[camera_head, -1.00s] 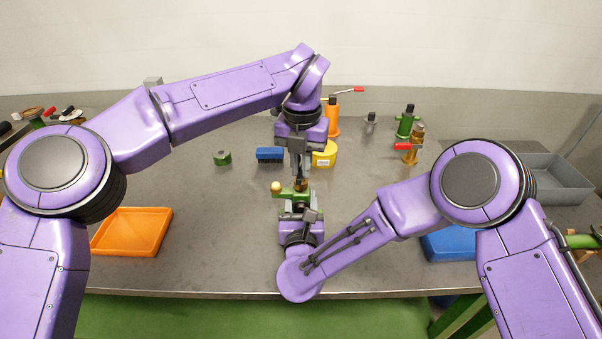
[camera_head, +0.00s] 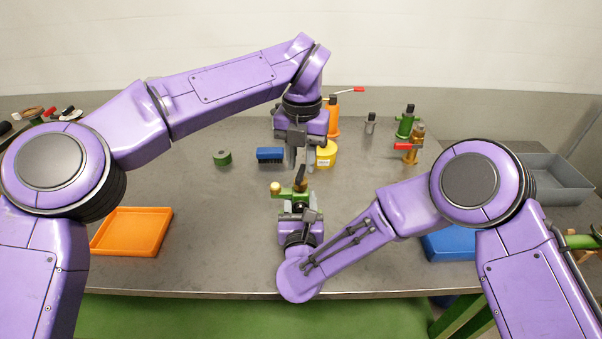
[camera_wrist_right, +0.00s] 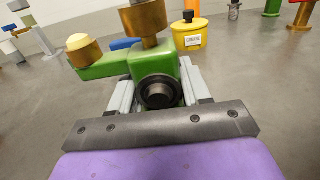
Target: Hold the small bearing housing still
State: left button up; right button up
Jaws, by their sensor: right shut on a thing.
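The small bearing housing (camera_head: 287,196) is green, with a side arm that ends in a pale yellow knob (camera_head: 275,187). In the head view that piece has a dark top (camera_head: 300,178). My right gripper (camera_head: 299,204) is shut on the housing, one finger on each side.
An orange tray (camera_head: 132,232) lies left, a blue bin (camera_head: 448,243) right. A grey bin (camera_head: 555,178) is far right. The table left of the housing is clear.

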pick_arm(q)
jog(key=shift+r, duration=2.25)
jog(key=shift+s, duration=0.1)
jog(key=s+d+r, duration=0.2)
jog(key=s+r, duration=0.3)
jog(key=s, duration=0.1)
jog(key=shift+s+r, duration=0.2)
jog(key=shift+s, duration=0.05)
dwell(0.5)
